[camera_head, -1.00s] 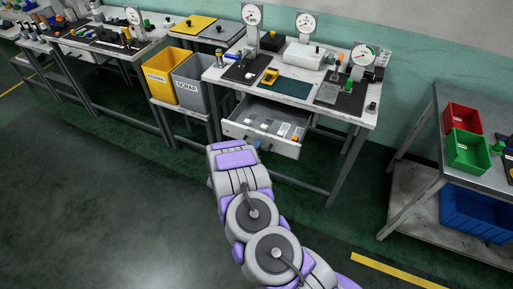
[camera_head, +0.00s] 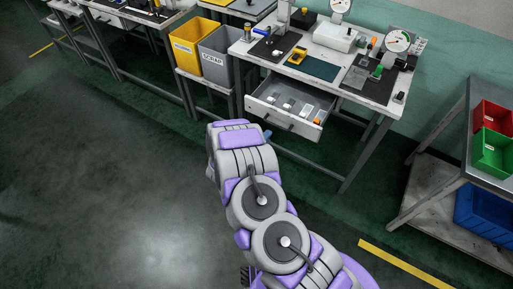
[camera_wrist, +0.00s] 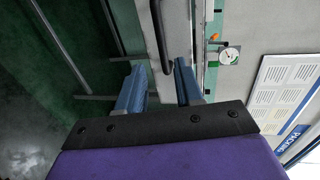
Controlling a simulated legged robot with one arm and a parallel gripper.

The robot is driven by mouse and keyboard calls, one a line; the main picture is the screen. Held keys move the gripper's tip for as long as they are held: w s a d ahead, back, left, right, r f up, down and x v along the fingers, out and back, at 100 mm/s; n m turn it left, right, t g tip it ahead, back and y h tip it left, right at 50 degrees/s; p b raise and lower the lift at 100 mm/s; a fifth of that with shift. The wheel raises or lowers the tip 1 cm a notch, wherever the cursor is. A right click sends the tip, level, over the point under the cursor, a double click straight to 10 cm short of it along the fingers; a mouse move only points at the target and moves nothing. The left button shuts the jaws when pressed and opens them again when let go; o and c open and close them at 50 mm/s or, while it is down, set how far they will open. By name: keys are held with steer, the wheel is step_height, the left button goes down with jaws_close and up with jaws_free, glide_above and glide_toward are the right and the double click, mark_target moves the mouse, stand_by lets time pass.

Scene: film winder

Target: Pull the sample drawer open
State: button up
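The sample drawer (camera_head: 262,112) is pulled out below the top of the middle workbench, with several small pale items and an orange-marked one inside. Its dark bar handle (camera_head: 277,119) shows on the drawer front. My gripper (camera_head: 268,135) is low in front of the drawer, mostly hidden behind my arm. In the wrist view my gripper (camera_wrist: 160,72) has its two blue fingers spread apart with nothing held. The handle (camera_wrist: 161,35) lies ahead, its near end showing between the fingertips; I cannot tell the exact gap.
The workbench (camera_head: 372,93) carries gauges and a green mat. Yellow (camera_head: 199,44) and grey (camera_head: 218,56) bins stand left of the drawer. A side table (camera_head: 470,110) with red, green and blue bins is at the right. The floor in front is clear.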

steer(key=v, duration=0.7)
steer(key=shift+s+p, duration=0.2)
steer(key=shift+p, duration=0.1)
steer(key=shift+a, duration=0.15)
